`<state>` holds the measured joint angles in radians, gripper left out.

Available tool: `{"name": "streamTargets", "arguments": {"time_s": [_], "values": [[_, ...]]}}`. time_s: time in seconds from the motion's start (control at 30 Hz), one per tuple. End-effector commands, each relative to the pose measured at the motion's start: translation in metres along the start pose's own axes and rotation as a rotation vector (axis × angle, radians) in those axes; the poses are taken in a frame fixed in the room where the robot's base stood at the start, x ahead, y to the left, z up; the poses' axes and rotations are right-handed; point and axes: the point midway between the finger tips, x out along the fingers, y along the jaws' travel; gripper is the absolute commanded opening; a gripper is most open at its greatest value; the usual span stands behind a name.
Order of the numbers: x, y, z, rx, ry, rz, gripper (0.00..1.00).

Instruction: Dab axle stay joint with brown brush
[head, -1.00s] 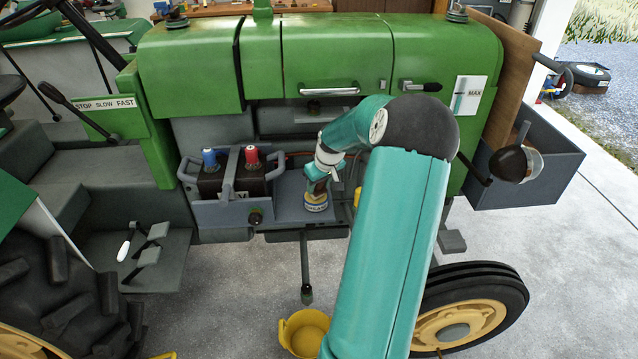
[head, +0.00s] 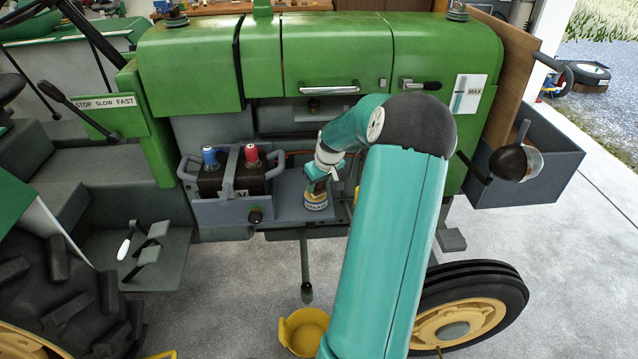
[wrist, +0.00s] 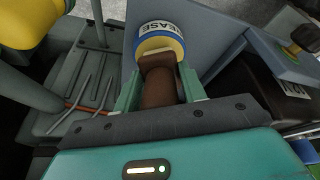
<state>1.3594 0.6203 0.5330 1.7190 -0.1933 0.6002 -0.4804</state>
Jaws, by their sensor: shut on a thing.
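My gripper (head: 317,182) is low on the near side of the green tractor, over a grey tray (head: 284,206). In the wrist view my gripper (wrist: 158,92) is shut on the brown brush (wrist: 158,88), a thick brown handle. Beyond the handle is a yellow, white and blue can (wrist: 160,40) with "GREASE" lettering. The can also shows in the head view (head: 316,202), directly below my gripper. The brush's far end is hidden, so I cannot tell whether it is inside the can. I cannot make out the axle stay joint.
A battery (head: 228,178) with blue and red terminals stands left of the can. A lever (head: 305,270) hangs below the tray. A yellow bucket (head: 304,332) is on the floor. The front wheel (head: 470,310) is at lower right. A grey box (head: 535,160) juts out at right.

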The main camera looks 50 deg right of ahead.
Motion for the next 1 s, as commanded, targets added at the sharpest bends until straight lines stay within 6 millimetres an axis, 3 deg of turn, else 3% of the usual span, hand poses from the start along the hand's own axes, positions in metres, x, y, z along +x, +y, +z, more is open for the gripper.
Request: {"name": "streamTargets", "arguments": {"time_s": [0.27,1.0], "values": [[0.000,0.000,0.001,0.001,-0.002,-0.001,0.00],[-0.050,0.000,-0.017,0.000,-0.001,0.001,0.00]]}}
